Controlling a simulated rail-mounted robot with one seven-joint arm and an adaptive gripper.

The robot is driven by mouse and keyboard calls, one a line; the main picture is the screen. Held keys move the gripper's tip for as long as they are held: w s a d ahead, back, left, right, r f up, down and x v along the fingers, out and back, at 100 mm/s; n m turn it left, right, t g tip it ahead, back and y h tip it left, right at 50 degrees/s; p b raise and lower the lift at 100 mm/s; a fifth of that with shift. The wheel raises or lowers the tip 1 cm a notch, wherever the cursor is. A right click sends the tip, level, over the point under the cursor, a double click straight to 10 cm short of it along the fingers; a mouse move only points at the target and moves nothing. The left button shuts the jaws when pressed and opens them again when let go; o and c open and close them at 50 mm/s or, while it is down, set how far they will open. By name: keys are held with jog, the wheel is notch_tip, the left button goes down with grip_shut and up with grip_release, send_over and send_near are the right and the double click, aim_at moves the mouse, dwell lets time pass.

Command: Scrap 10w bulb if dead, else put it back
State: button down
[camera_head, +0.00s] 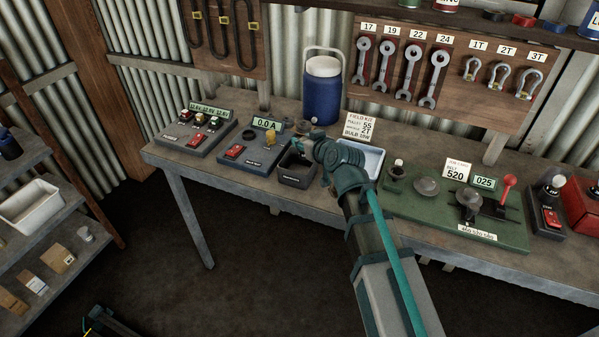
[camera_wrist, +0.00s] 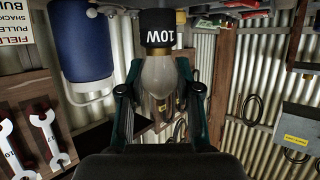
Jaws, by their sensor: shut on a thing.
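The 10w bulb (camera_wrist: 160,75) is between the fingers of my gripper (camera_wrist: 158,92) in the wrist view. It has pale, cloudy glass and a black band marked 10W, which reads upside down. My gripper is shut on it. In the head view my gripper (camera_head: 300,148) is over the workbench, above or just behind a small black bin (camera_head: 296,181) with an unreadable front label. The bulb cannot be made out there.
Another switch box (camera_head: 198,140) stands further left. A pale tray (camera_head: 373,160) is right of the bin, partly behind my arm. A blue jug (camera_head: 322,98) stands behind. A green board (camera_head: 425,205) with a scale, and a lamp box (camera_head: 547,212), fill the right.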

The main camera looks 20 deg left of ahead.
jog(key=shift+f+b, duration=0.45)
jog(key=shift+f, duration=1.05)
jog(key=c, duration=0.7)
grip_release()
jog(key=shift+s+d, duration=0.1)
jog(key=v, duration=0.7)
jog(key=shift+d+r, duration=0.1)
jog(key=shift+d, duration=0.05)
jog(key=shift+s, duration=0.1)
